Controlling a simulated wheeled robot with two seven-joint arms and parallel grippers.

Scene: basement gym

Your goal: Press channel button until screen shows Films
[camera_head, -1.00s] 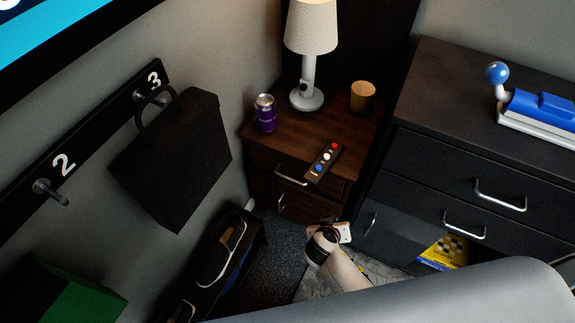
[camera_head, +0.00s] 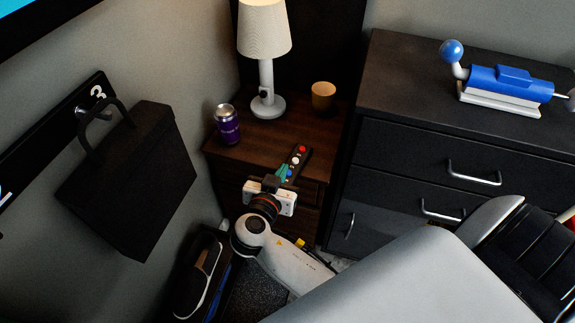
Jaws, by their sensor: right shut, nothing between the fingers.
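A dark remote (camera_head: 304,154) with coloured buttons lies on the wooden nightstand (camera_head: 262,145). Red and white buttons show on it, and a blue one is partly covered by my gripper. My right gripper (camera_head: 284,173) is shut and empty, with its greenish fingertips at the near end of the remote. I cannot tell whether they touch it. A corner of the screen (camera_head: 22,18) shows at the top left, blue with a black frame, and no channel name is readable. My left gripper is out of view.
A purple can (camera_head: 227,126), a lamp (camera_head: 265,75) and an amber cup (camera_head: 323,97) stand on the nightstand. A dark dresser (camera_head: 410,95) with a blue device (camera_head: 502,86) is at the right. A black bag (camera_head: 135,180) hangs on the left wall.

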